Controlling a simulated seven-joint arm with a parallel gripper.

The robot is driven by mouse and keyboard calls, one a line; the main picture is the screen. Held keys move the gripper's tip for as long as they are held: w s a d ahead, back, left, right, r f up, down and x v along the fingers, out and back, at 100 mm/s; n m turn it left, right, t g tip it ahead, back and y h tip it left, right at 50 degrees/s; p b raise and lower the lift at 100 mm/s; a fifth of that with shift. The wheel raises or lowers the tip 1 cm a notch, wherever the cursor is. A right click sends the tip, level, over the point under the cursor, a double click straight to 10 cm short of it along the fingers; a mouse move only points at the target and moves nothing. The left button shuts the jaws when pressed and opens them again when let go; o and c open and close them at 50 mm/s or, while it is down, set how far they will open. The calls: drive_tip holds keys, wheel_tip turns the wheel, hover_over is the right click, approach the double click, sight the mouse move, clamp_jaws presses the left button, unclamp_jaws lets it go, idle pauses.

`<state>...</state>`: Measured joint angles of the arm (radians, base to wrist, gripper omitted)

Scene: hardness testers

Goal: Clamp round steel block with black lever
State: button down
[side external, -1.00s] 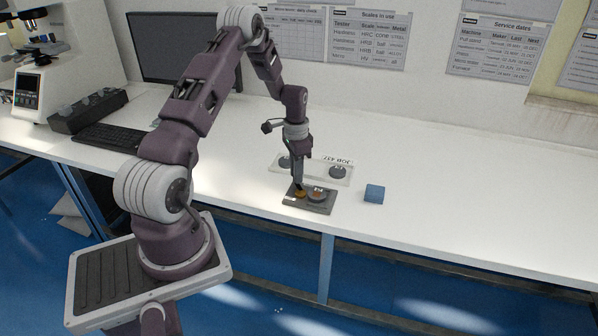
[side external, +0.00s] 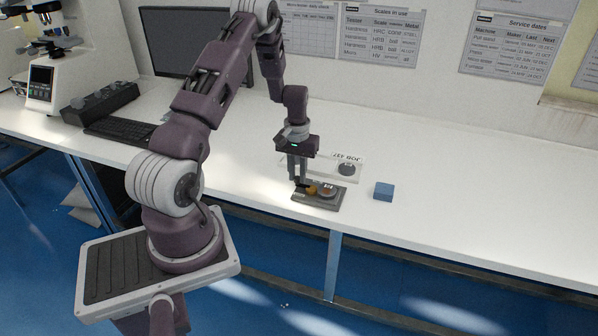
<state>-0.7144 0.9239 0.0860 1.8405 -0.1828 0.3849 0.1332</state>
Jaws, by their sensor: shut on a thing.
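A dark grey fixture plate (side external: 332,204) lies flat on the white table. A round block (side external: 327,189) with a brownish top sits on its right part. A small orange-gold part (side external: 311,190) is left of the block. My gripper (side external: 301,186) points down at the plate's left back side, left of the orange part. Its fingers are shut on what looks like the black lever (side external: 305,188), a small dark piece mostly hidden by the fingertips. Whether the lever touches the block is too small to tell.
Behind the plate is a white labelled board (side external: 357,160) with a round grey block (side external: 346,169); its left part is mostly hidden by my gripper. A keyboard (side external: 120,129) and monitor are far left. The table's right side is clear.

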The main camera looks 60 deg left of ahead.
drive_tip(key=shift+s+d+n, duration=0.25)
drive_tip(key=shift+n, duration=0.85)
drive_tip(key=shift+d, duration=0.1)
drive_tip(key=c, duration=1.3)
unclamp_jaws()
